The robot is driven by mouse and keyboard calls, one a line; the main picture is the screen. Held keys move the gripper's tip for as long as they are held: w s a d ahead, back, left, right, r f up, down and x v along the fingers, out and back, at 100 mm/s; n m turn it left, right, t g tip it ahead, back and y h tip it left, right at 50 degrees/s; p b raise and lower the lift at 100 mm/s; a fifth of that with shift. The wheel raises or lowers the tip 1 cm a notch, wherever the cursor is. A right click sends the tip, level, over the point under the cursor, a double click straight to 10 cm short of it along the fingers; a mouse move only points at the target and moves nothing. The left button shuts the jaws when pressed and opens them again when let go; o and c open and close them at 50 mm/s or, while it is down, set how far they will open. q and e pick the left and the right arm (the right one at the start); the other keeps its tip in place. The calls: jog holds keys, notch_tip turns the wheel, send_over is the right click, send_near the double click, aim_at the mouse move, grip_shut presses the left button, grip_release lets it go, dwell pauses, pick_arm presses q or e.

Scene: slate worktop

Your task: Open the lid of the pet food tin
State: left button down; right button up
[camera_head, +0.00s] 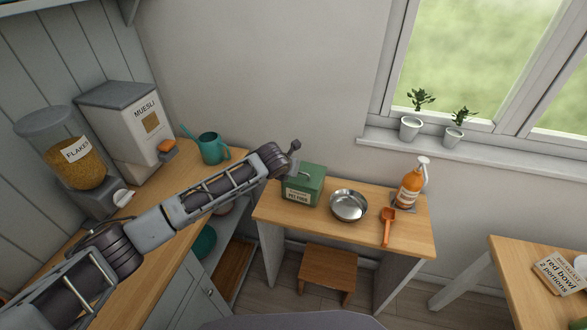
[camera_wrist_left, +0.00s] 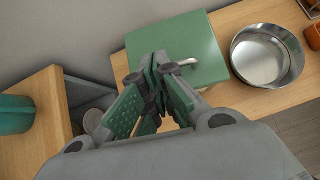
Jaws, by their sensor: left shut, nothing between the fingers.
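The pet food tin (camera_head: 302,193) is a green box with a pale label, standing at the left end of the small wooden table. Its lid (camera_wrist_left: 205,42) looks closed and flat in the left wrist view. A small metal handle (camera_wrist_left: 186,64) is on the lid. My left gripper (camera_head: 293,148) is shut and empty, above the tin near its back left in the head view. In the left wrist view its fingertips (camera_wrist_left: 155,66) overlap the lid's near left part, beside the handle; whether they touch it I cannot tell. My right gripper is out of view.
A steel bowl (camera_head: 348,205), an orange scoop (camera_head: 388,228) and an orange pump bottle (camera_head: 410,188) stand right of the tin. A teal watering can (camera_head: 211,148) is on the left counter.

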pick_arm(q)
jog(key=v, duration=1.2)
dwell(0.6)
jog(key=shift+s+f, duration=0.1)
dwell(0.4)
